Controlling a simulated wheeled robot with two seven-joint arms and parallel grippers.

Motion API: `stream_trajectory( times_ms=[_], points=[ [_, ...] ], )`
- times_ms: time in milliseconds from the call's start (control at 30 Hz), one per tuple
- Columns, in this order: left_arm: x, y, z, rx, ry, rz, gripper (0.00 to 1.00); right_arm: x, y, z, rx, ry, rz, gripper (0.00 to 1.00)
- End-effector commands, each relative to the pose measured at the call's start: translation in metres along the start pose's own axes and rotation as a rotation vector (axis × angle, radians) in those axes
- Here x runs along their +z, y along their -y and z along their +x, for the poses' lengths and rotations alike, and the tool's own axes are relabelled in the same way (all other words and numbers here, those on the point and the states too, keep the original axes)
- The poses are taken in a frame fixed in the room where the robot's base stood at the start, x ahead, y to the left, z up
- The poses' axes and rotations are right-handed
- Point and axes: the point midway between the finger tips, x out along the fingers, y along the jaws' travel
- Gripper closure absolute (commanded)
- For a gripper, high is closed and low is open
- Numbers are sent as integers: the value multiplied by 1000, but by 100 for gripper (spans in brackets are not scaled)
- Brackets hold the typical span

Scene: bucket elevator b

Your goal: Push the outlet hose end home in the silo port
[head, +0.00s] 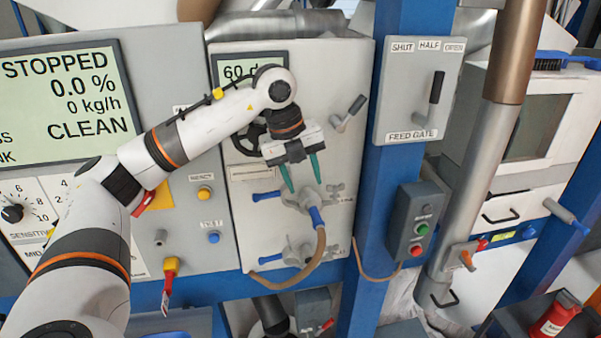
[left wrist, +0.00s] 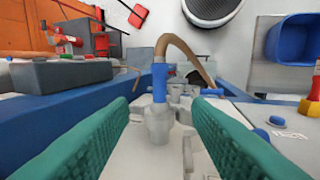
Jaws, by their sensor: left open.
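A tan hose (head: 318,250) has a blue end (head: 317,217) at the upper grey fitting (head: 307,198) on the light panel. In the left wrist view the blue hose end (left wrist: 159,83) stands in line with a grey fitting (left wrist: 159,122); I cannot tell how deep it sits. Which fitting is the silo port is not readable. My left gripper (head: 302,187) is open and empty, its teal fingers pointing down just above the upper fitting. In the left wrist view its fingers (left wrist: 160,118) are spread on either side of the fitting. My right gripper is not in view.
A lower fitting (head: 298,250) with a blue handle (head: 267,258) is below. A black handwheel (head: 250,138) and a lever (head: 348,113) are on the panel near my gripper. A blue post (head: 385,165) with a grey button box (head: 415,222) stands to the right.

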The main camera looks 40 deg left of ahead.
Motion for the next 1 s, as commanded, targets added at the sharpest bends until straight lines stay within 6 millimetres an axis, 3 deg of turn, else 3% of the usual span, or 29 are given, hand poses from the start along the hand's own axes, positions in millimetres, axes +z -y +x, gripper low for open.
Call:
stream_trajectory(
  times_ms=[33, 100, 400, 600, 933, 1000],
  points=[
    [0, 2, 16, -1, 1, 0, 55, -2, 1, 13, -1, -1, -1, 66],
    [0, 2, 31, -1, 2, 1, 55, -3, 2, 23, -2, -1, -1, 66],
    [1, 1, 82, 2, 2, 2, 55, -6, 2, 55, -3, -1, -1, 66],
    [1, 0, 98, 1, 2, 2, 55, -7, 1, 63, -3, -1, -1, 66],
    [1, -1, 100, 2, 3, 2, 55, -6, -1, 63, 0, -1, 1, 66],
    [1, -1, 100, 2, 3, 2, 63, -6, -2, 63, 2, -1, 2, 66]
  ],
)
